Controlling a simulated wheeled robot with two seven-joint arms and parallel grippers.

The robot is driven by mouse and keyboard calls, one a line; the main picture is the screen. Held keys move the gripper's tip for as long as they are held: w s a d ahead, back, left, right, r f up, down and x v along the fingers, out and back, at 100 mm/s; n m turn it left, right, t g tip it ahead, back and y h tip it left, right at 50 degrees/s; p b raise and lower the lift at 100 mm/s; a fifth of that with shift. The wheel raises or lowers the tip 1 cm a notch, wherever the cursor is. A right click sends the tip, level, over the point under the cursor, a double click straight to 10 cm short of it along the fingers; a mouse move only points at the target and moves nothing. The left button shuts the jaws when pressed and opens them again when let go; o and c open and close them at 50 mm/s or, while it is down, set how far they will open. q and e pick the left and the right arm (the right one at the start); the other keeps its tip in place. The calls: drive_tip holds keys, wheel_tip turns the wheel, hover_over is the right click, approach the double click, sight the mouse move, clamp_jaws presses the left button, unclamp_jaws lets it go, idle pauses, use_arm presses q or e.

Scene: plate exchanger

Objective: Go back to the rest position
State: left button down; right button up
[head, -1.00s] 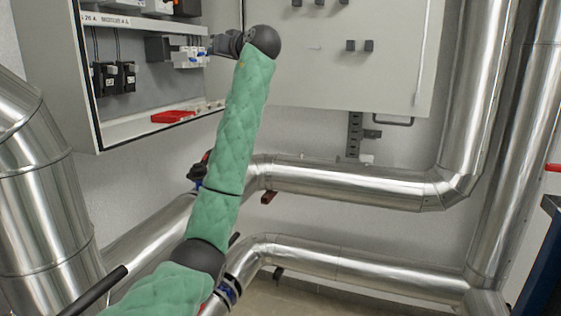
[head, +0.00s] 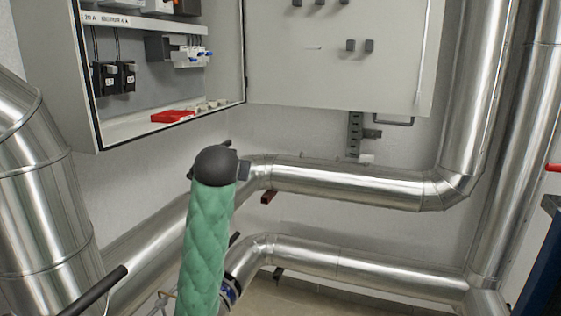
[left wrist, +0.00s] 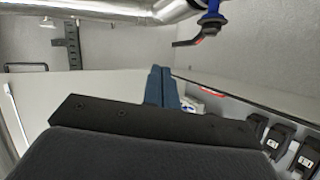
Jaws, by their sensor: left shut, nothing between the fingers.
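My left arm in its green padded sleeve rises from the bottom of the head view to a dark joint, below the open electrical cabinet (head: 100,130). The left gripper's fingers are hidden behind the arm in the head view. In the left wrist view the left gripper (left wrist: 161,88) shows two blue fingers side by side, shut with nothing between them. They are in front of the cabinet. My right gripper is in neither view.
The cabinet holds black breakers (head: 114,78), white switches (head: 190,57) and a red piece (head: 172,116) at its bottom. Its door (head: 335,75) stands open to the right. Metal pipes (head: 345,183) run below. A dark blue edge (head: 542,260) is at far right.

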use_arm(q)
drive_tip(key=s+f+m+g+h, duration=0.1)
drive_tip(key=s+f, duration=0.5)
drive_tip(key=f, duration=0.3)
drive_tip(key=s+f+g+h, duration=0.1)
drive_tip(key=s+f+g, duration=0.1)
drive_tip(key=s+f, duration=0.5)
drive_tip(key=s+a+f+g, duration=0.1)
drive_tip(key=s+f+g, duration=0.7)
drive_tip(key=s+f, duration=2.9)
drive_tip(key=shift+a+f+g, duration=0.3)
drive_tip(key=shift+a+f, duration=0.1)
drive_tip(key=shift+s+d, duration=0.1)
